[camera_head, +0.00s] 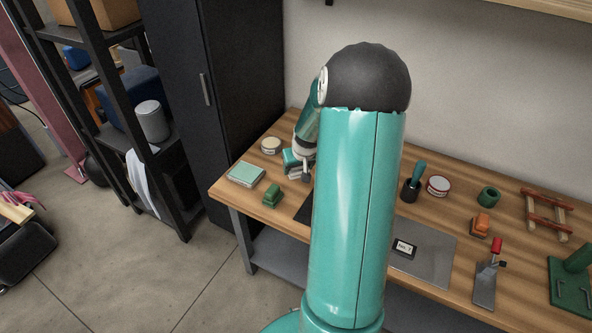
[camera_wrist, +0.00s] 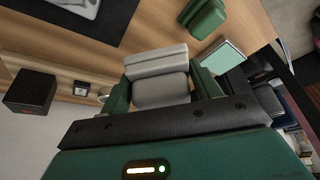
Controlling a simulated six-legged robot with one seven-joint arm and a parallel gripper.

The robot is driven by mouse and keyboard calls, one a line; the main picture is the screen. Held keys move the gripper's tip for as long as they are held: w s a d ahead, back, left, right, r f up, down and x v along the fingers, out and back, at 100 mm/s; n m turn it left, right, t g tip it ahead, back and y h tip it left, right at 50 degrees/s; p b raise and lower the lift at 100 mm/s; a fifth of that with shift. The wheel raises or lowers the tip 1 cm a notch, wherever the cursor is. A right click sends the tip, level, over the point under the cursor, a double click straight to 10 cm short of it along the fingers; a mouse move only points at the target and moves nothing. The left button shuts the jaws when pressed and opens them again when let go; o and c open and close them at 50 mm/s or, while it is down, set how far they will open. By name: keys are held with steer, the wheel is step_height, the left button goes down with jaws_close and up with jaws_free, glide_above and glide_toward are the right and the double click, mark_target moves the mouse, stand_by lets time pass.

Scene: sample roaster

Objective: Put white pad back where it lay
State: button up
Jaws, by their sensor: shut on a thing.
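A pale grey-white pad (camera_wrist: 158,68), blocky and in two parts, sits between the green fingers of my gripper (camera_wrist: 160,88) in the wrist view. The gripper is shut on it. Wooden tabletop shows beyond the pad; I cannot tell whether the pad touches it. In the head view my gripper (camera_head: 298,165) is over the left part of the workbench (camera_head: 226,192), partly hidden by my arm. A dark mat (camera_wrist: 85,22) with a pale thing on it shows at the wrist view's upper left; my arm hides most of it in the head view.
A green block (camera_head: 272,195) and a pale green flat box (camera_head: 246,174) lie left of my gripper. A round tin (camera_head: 271,145) stands behind. A dark box (camera_wrist: 31,91) shows in the wrist view. Several tools and a grey plate (camera_head: 432,262) occupy the right side.

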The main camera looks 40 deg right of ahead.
steer(key=shift+s+d+r, duration=0.15)
steer(key=shift+s+d, duration=0.25)
steer(key=shift+d, duration=0.55)
steer(key=w+d+f, duration=0.2)
steer(key=w+f, duration=0.1)
steer(key=w+d+f, duration=0.3)
steer(key=w, duration=0.1)
steer(key=w+d+f, duration=0.2)
steer(key=w+f, duration=0.1)
steer(key=shift+w+d, duration=0.15)
steer(key=shift+w, duration=0.1)
steer(key=shift+w+d+f, duration=0.15)
steer(key=shift+w+f, duration=0.15)
steer(key=shift+w+d+f, duration=0.1)
steer(key=shift+f, duration=1.55)
steer(key=shift+f, duration=0.15)
steer(key=o, duration=1)
steer(key=shift+o, duration=0.2)
